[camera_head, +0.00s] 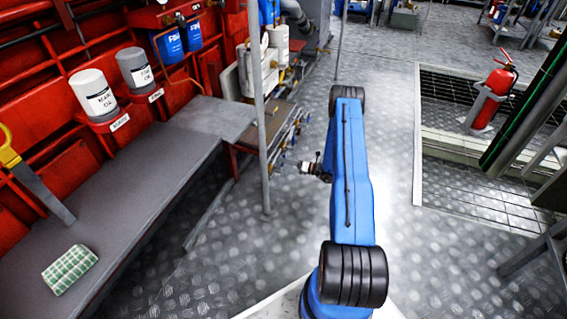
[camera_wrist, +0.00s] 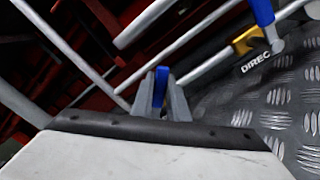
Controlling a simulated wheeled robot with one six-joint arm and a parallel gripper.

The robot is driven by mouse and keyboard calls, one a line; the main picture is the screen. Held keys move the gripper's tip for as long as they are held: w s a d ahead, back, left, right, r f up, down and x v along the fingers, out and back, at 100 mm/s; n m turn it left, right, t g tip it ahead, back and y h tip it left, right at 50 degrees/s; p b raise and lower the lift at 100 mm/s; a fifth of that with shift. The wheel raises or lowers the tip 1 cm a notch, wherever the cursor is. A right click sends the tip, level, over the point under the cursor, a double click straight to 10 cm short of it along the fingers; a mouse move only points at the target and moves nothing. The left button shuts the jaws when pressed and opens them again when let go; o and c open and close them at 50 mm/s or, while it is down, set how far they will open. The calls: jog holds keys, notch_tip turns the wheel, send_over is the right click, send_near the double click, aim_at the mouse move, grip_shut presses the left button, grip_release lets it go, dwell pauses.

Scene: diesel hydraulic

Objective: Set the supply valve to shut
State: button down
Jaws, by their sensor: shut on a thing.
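In the wrist view my gripper (camera_wrist: 160,96) is shut on an upright blue lever (camera_wrist: 161,80), with one grey finger on each side of it. The valve body under this lever is hidden by the gripper, and no label for it can be read. A second valve (camera_wrist: 250,42), with a yellow body and a blue lever, sits on a pipe at the right. Its label is partly readable as "DIREC" and is apart from my gripper. In the head view my blue arm reaches toward the low pipework (camera_head: 284,130); the fingers cannot be made out there.
A grey upright post (camera_head: 260,110) stands left of my arm. A grey bench (camera_head: 150,190) carries a checkered cloth (camera_head: 70,269). A fire extinguisher (camera_head: 488,95) is at the right. The chequer-plate floor between is clear.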

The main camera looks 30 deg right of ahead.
aim_at(281, 171)
jog(key=n, duration=0.1)
jog(key=s+a+r+n, duration=0.1)
jog(key=n, duration=0.2)
jog(key=shift+s+a+r, duration=0.2)
jog(key=shift+a+r, duration=0.05)
jog(key=shift+a, duration=0.1)
jog(key=shift+s+a+r+n, duration=0.1)
jog(key=shift+s+a+n, duration=0.2)
jog(key=shift+n, duration=0.55)
jog(key=shift+s+a+r+n, duration=0.1)
jog(key=shift+s+a+n, duration=0.2)
jog(key=shift+n, duration=0.6)
jog(key=shift+s+a+r+n, duration=0.15)
jog(key=shift+a+n, duration=0.25)
jog(key=shift+n, duration=0.45)
jog(key=shift+s+f, duration=0.1)
jog(key=shift+f, duration=0.05)
jog(key=c, duration=1.7)
grip_release()
jog(key=v, duration=1.7)
jog(key=shift+s+d, duration=0.15)
jog(key=shift+s, duration=0.05)
